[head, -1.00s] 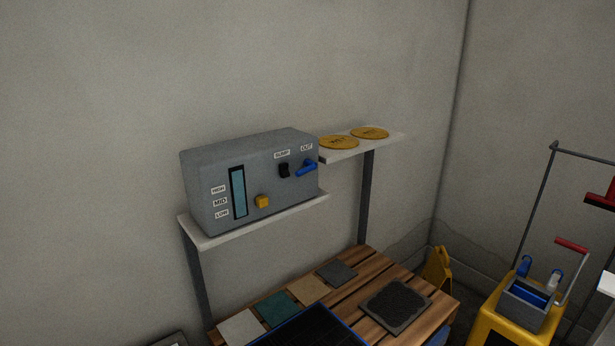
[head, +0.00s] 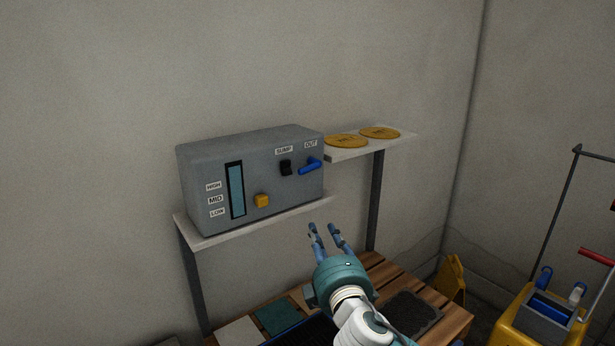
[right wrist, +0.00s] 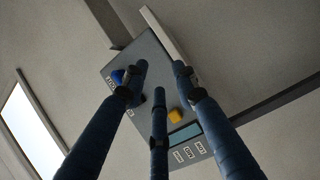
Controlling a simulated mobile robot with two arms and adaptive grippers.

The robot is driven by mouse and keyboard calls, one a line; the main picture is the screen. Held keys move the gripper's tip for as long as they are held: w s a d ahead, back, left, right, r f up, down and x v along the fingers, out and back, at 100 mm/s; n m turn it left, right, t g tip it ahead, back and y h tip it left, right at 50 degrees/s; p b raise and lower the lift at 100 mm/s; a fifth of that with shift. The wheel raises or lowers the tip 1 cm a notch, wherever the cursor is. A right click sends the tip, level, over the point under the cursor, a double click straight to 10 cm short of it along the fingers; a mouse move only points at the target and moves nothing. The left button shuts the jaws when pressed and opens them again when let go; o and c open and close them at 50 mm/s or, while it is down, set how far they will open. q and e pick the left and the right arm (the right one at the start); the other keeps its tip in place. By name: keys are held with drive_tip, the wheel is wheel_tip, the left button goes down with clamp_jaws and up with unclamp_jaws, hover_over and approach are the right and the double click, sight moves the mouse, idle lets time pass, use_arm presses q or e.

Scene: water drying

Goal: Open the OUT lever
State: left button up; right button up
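The blue OUT lever (head: 310,165) sits at the upper right of the grey control box (head: 262,180), under the OUT label (head: 311,144). It lies slanted, its left end lower. My right gripper (head: 324,229) is below the lever and apart from it, fingers spread and pointing up, with nothing between them. In the right wrist view, the open fingers (right wrist: 160,75) stand in front of the box, and the lever (right wrist: 118,76) shows beside the left finger. My left gripper is not in view.
The box stands on a white shelf (head: 200,241), with a black SUMP switch (head: 285,168) and yellow button (head: 262,201) on its face. Two yellow discs (head: 346,141) lie on the right shelf. A slatted wooden table (head: 455,321) is below. A yellow cart (head: 540,318) stands at right.

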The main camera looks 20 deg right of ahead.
sight(307, 170)
wheel_tip(307, 170, up, 9)
drive_tip(key=n+t+y, duration=0.1)
drive_tip(key=n+t, duration=0.1)
drive_tip(key=n, duration=0.1)
drive_tip(key=w, duration=0.3)
drive_tip(key=w+r+p, duration=0.1)
drive_tip(key=w, duration=0.2)
drive_tip(key=w+r+p, duration=0.1)
drive_tip(key=w, duration=0.2)
drive_tip(key=shift+w+a+r, duration=0.15)
drive_tip(key=shift+a+r, duration=0.05)
drive_tip(key=shift+a, duration=0.05)
drive_tip(key=shift+w, duration=0.75)
drive_tip(key=shift+c, duration=0.3)
clamp_jaws()
drive_tip(key=shift+r+m+p, duration=0.5)
drive_tip(key=shift+m+p, duration=0.4)
drive_tip(key=shift+p, duration=0.2)
drive_tip(key=shift+f, duration=0.15)
